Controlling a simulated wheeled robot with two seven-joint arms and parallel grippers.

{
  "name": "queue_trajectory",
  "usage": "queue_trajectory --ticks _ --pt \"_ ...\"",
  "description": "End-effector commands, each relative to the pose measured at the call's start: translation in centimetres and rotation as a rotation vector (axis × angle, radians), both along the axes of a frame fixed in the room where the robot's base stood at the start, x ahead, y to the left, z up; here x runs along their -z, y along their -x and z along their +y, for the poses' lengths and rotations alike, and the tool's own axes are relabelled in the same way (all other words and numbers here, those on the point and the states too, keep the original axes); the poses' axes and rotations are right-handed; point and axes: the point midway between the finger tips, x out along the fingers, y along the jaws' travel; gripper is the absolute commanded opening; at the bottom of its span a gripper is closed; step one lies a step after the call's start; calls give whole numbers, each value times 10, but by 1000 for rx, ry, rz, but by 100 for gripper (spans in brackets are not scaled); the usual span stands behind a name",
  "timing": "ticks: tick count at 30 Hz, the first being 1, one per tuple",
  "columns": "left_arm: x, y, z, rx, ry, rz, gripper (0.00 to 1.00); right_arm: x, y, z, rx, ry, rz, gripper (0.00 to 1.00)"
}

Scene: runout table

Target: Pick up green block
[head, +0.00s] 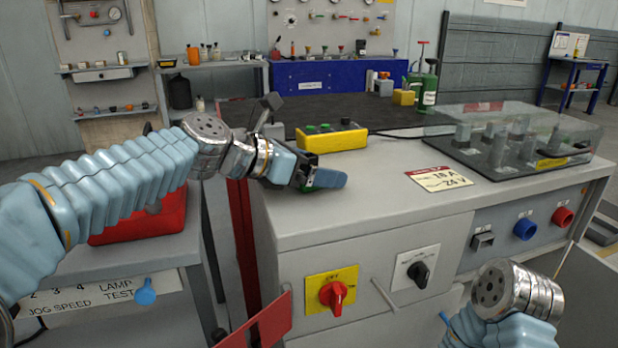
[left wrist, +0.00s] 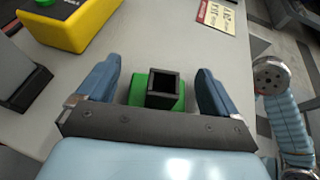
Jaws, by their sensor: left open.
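The green block (left wrist: 138,92) is on the grey cabinet top, between my left gripper's two blue fingers in the left wrist view. A black, square, open-topped piece stands on or in front of it and hides its middle. My left gripper (left wrist: 158,70) is open, with one finger on each side of the block and visible gaps. In the head view my left gripper (head: 320,177) is low over the cabinet top near its front left. There its finger hides most of the block. My right gripper is out of view; only part of that arm shows.
A yellow box with green and black buttons (head: 332,140) lies just behind my left gripper. A sign card (head: 441,179) is to the right. A clear cover (head: 520,140) over grey parts stands further right. The cabinet top (head: 375,210) is bare between gripper and card.

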Motion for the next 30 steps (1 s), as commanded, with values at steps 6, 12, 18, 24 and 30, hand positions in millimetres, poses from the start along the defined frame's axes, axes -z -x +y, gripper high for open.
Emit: queue_trajectory --ticks 6,12,18,24,30 --pt "2 -3 -4 -1 -1 -1 94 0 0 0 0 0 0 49" --pt "2 -3 -4 -1 -1 -1 74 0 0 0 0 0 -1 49" --pt "2 -3 -4 -1 -1 -1 43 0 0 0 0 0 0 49" --pt "1 -2 -4 -1 0 -2 34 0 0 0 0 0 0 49" --pt "-5 -3 -4 0 1 -3 34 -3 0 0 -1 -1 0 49"
